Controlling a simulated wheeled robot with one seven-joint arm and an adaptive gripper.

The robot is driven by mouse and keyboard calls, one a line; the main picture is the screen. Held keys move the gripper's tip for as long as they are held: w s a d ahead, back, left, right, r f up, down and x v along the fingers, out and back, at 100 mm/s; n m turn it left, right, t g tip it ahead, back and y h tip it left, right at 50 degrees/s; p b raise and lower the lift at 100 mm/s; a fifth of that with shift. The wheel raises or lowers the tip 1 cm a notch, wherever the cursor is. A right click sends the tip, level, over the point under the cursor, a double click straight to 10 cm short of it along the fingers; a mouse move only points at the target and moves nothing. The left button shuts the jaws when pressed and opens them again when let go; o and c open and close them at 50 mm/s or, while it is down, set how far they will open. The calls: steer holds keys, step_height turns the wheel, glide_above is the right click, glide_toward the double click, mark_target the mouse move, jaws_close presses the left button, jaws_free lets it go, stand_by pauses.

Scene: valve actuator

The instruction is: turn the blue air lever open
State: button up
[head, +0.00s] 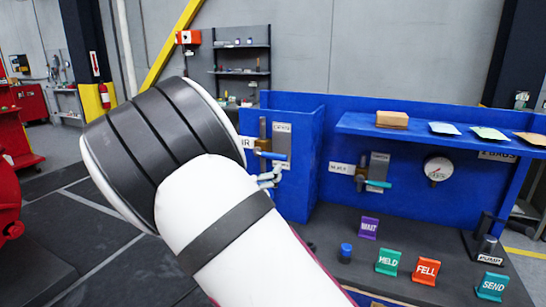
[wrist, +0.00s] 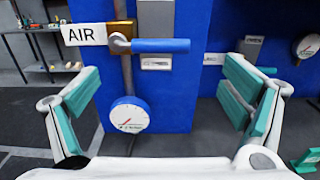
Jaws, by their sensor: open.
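The blue air lever (wrist: 160,46) lies horizontal in the wrist view, pointing right from a brass valve body (wrist: 122,33) beside a white AIR label (wrist: 85,34). In the head view the blue lever (head: 274,156) also shows, beside my arm. My gripper (wrist: 161,80) is open and empty, with its teal-padded fingers spread wide to the left and right. The lever appears between and above the fingertips in the wrist view, with no visible contact. In the head view my gripper (head: 270,178) is small and partly hidden behind my arm, just below the lever.
A round gauge (wrist: 129,115) is below the air valve. Right of it, a second valve has a teal lever (head: 378,183), and another gauge (head: 437,168) hangs on the blue panel. A shelf (head: 350,125) juts out above. Coloured signs and a blue-capped item (head: 346,249) stand on the dark bench.

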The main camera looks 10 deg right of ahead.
mark_target(273, 156)
steer(key=x, duration=1.1)
steer(key=c, duration=1.7)
